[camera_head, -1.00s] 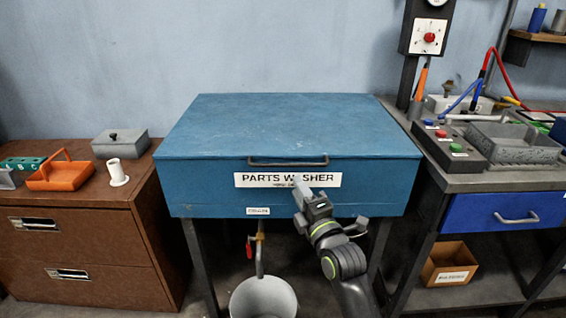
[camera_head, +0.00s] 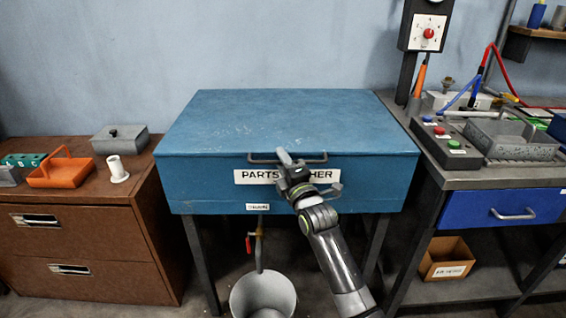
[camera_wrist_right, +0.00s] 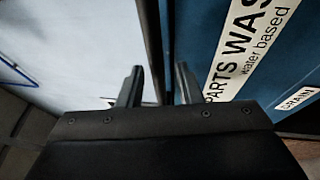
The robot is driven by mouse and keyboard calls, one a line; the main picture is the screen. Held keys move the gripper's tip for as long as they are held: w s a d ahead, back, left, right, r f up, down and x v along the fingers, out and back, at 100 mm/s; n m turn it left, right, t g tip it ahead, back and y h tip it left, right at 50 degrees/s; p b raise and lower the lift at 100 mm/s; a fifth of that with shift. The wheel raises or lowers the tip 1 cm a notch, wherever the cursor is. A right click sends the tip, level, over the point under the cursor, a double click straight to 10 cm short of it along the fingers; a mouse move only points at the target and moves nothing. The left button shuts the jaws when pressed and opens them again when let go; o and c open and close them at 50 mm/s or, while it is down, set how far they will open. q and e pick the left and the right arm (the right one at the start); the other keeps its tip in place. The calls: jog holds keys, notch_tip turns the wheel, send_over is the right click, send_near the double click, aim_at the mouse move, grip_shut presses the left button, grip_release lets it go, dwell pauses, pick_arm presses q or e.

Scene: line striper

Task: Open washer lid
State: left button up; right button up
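The blue parts washer (camera_head: 215,185) stands against the wall, with its lid (camera_head: 280,120) lying flat and closed. A dark bar handle (camera_head: 262,160) runs along the lid's front edge, above the "PARTS WASHER" label (camera_head: 252,177). My right gripper (camera_head: 285,157) is at the middle of the handle and hides part of it and of the label. In the right wrist view my right gripper (camera_wrist_right: 160,85) has its two fingers apart, with a dark bar (camera_wrist_right: 151,45) running between them. I cannot tell whether the fingers touch it. My left gripper is not in view.
A brown cabinet (camera_head: 75,235) with an orange tray (camera_head: 60,172) and a grey lidded box (camera_head: 120,140) stands at left. A bench with a button box (camera_head: 445,145) and grey tray (camera_head: 510,140) stands at right. A bucket (camera_head: 262,295) sits below the drain.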

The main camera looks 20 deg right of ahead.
grip_shut()
